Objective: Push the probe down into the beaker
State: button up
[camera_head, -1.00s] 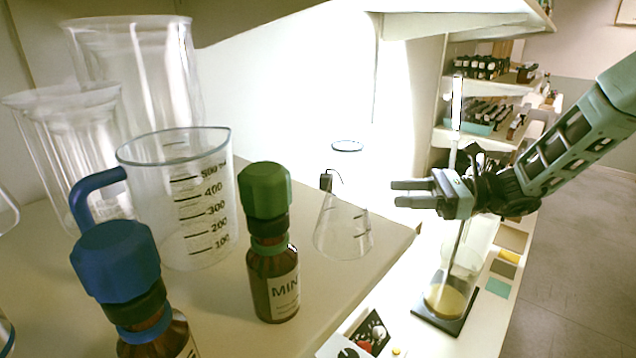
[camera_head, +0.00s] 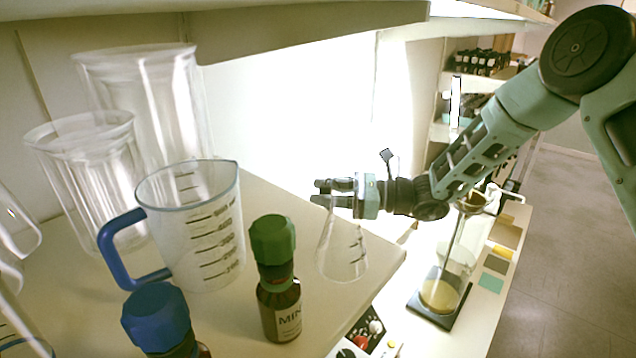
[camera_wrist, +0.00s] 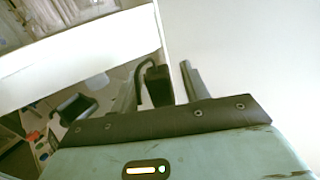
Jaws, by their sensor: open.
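A clear conical beaker (camera_head: 342,250) stands near the shelf's right edge in the head view. My gripper (camera_head: 322,191) is above its mouth, roughly level, with its fingers pointing left. In the wrist view a black block with a curved black cable, seemingly the probe's head (camera_wrist: 158,86), shows between the two open fingers of my gripper (camera_wrist: 160,85). I cannot tell whether a finger touches it. In the head view my gripper hides the probe's top, and no rod is clear inside the beaker.
A measuring jug with a blue handle (camera_head: 195,225), a green-capped bottle (camera_head: 279,290), a blue-capped bottle (camera_head: 157,320) and tall clear vessels (camera_head: 150,100) crowd the shelf (camera_head: 350,295) on the left. A glass vessel with yellow liquid (camera_head: 440,294) stands lower right.

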jog(key=shift+w+a, duration=0.15)
jog(key=shift+a, duration=0.7)
jog(key=shift+c, duration=0.3)
grip_shut()
notch_tip(320, 180, down, 10)
jog(key=b, duration=0.7)
jog(key=shift+f, duration=0.1)
jog(key=shift+o, duration=0.3)
grip_release()
jog(key=shift+f, duration=0.1)
